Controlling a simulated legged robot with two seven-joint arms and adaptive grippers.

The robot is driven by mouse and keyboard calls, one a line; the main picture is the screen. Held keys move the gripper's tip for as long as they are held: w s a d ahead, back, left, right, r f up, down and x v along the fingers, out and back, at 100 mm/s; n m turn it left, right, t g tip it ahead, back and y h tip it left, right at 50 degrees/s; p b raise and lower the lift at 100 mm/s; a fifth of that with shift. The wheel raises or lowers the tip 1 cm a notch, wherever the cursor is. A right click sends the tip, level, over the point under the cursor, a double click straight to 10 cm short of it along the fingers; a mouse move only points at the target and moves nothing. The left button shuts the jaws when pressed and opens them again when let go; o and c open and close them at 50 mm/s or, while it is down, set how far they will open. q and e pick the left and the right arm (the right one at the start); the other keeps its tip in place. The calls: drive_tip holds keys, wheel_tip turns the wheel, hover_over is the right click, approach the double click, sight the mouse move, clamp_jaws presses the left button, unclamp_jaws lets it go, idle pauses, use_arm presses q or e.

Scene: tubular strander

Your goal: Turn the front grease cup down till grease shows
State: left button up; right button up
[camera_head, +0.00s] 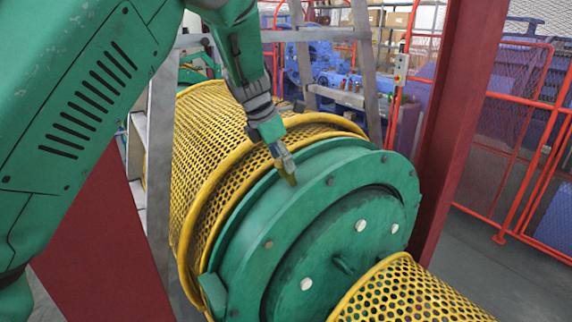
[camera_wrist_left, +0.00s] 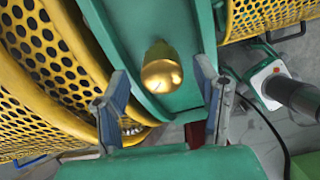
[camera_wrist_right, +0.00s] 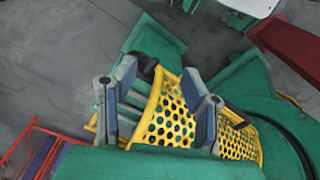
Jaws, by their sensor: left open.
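The brass grease cup (camera_wrist_left: 162,72), round and shiny, stands on the green bearing housing in the left wrist view. In the head view a small yellowish piece (camera_head: 290,180) shows at my left gripper (camera_head: 284,160), on top of the green ring (camera_head: 312,190). In the left wrist view the two fingers of my left gripper (camera_wrist_left: 161,80) are spread, one on each side of the cup, with gaps on both sides. No grease can be made out. My right gripper (camera_wrist_right: 159,74) is open and empty in its wrist view, above yellow perforated mesh.
Yellow perforated guards (camera_head: 210,120) lie behind the ring, and another (camera_head: 405,292) lies in front. A dark red post (camera_head: 462,110) stands right of the ring. A grey ladder frame (camera_head: 160,145) stands left. Red fencing (camera_head: 515,150) and grey floor are at right.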

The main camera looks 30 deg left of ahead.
use_arm(q)
drive_tip(key=shift+x, duration=1.3)
drive_tip(key=c, duration=1.2)
drive_tip(key=shift+o, duration=0.2)
drive_tip(key=shift+m, duration=0.3)
drive_tip(key=m+b, duration=0.3)
drive_tip(key=m, duration=0.1)
drive_tip(key=shift+r+m+b, duration=0.1)
drive_tip(key=shift+m+b, duration=1.6)
drive_tip(key=shift+m, duration=0.6)
